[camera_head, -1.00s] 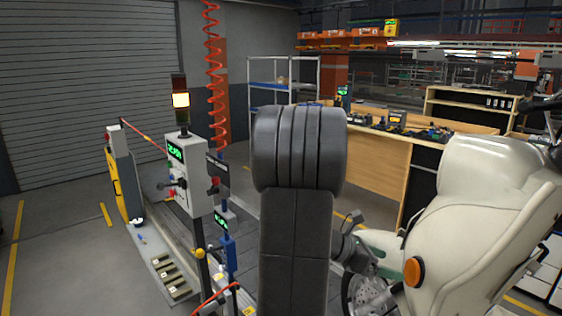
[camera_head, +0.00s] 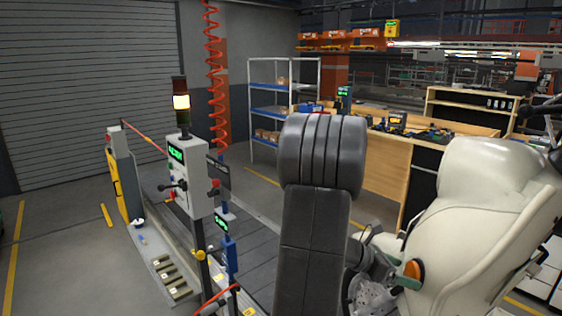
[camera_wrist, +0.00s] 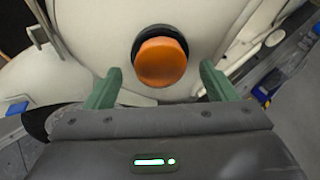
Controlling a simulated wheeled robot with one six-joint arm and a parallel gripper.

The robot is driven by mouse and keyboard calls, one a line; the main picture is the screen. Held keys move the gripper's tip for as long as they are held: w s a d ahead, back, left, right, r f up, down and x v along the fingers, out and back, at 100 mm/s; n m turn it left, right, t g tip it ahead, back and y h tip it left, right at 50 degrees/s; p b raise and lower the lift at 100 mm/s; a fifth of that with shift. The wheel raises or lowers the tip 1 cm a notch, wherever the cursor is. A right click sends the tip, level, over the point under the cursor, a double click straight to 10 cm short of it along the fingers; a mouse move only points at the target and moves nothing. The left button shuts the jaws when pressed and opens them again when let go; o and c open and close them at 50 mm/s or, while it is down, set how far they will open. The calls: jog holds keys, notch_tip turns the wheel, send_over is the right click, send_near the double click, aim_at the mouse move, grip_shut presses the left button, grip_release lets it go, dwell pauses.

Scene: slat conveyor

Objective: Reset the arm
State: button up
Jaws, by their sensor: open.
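My gripper (camera_wrist: 155,88) shows in the wrist view with its two green fingers spread apart and nothing between them. An orange round lamp (camera_wrist: 161,62) on a cream scooter body (camera_wrist: 95,28) lies just beyond the fingertips. I cannot tell how much clearance there is.
The slat conveyor (camera_head: 255,235) runs behind my arm. A grey control box (camera_head: 190,180) with a lit signal tower (camera_head: 181,102) stands to the left. A wooden workbench (camera_head: 385,172) and a shelf rack (camera_head: 283,112) stand behind. Open floor (camera_head: 65,240) lies at far left.

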jog(key=b+v, duration=0.1)
jog(key=v, duration=1.2)
jog(key=p+x, duration=0.1)
jog(key=x, duration=1.2)
jog(key=shift+d, duration=0.25)
jog(key=a+p, duration=0.2)
jog(key=a, duration=0.6)
jog(key=d+f+m+g+y, duration=0.1)
jog(key=m, duration=0.1)
jog(key=d+f+m+g+y, duration=0.1)
jog(key=m+g+y, duration=0.1)
jog(key=d+f+m+g+y, duration=0.1)
jog(key=y, duration=0.1)
jog(key=shift+w+m+g, duration=0.3)
jog(key=shift+w+m, duration=0.1)
